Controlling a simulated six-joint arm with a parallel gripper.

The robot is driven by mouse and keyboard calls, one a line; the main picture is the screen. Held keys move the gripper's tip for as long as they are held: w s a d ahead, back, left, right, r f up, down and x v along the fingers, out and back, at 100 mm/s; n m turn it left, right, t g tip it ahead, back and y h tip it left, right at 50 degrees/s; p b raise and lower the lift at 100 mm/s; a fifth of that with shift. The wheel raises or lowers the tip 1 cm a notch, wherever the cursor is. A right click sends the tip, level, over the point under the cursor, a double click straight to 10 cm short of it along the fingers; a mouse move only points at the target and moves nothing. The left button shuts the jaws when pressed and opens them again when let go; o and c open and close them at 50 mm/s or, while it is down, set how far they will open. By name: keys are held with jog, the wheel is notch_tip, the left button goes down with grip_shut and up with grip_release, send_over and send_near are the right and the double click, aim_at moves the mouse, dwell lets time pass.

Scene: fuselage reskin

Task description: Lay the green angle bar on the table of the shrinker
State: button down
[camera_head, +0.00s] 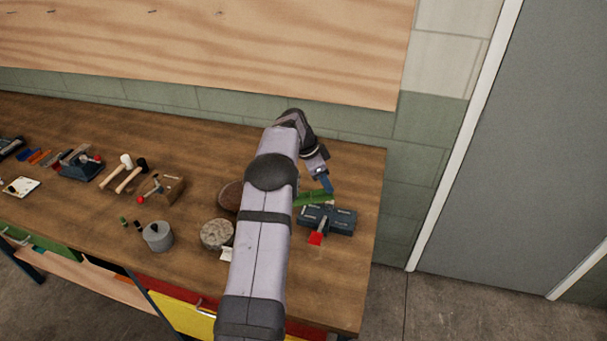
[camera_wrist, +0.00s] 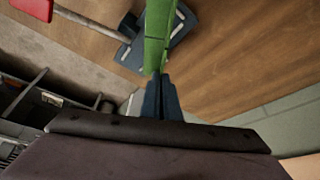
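The green angle bar (camera_head: 312,198) is at the tips of my gripper (camera_head: 327,187), near the right end of the bench. In the wrist view the bar (camera_wrist: 158,36) runs up and away from my gripper's two closed fingers (camera_wrist: 161,92), which are shut on its near end. The shrinker (camera_head: 341,222) is a dark blue-grey block with a red-ended lever (camera_head: 316,238). In the head view the bar shows just behind it. In the wrist view the bar passes over part of the shrinker (camera_wrist: 178,24); I cannot tell whether they touch.
The wooden bench (camera_head: 365,185) is bare at its right end. A round grey-brown block (camera_head: 217,233) and a metal can (camera_head: 158,236) stand left of my arm. A wall stands behind.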

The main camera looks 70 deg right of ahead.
jog(key=s+a+m+y+p, duration=0.1)
jog(key=s+m+y, duration=0.1)
jog(key=s+m, duration=0.4)
jog(key=shift+s+a+p, duration=0.15)
jog(key=shift+s+p, duration=0.05)
jog(key=shift+p, duration=0.15)
jog(key=shift+r, duration=0.15)
jog(key=shift+f+b, duration=1.85)
jog(key=shift+f, duration=1)
jog(key=shift+f+b, duration=0.65)
jog(key=shift+f, duration=0.05)
jog(key=c, duration=1.9)
grip_release()
jog(key=shift+c, duration=0.2)
jog(key=shift+w+r, duration=0.1)
jog(key=shift+r, duration=0.05)
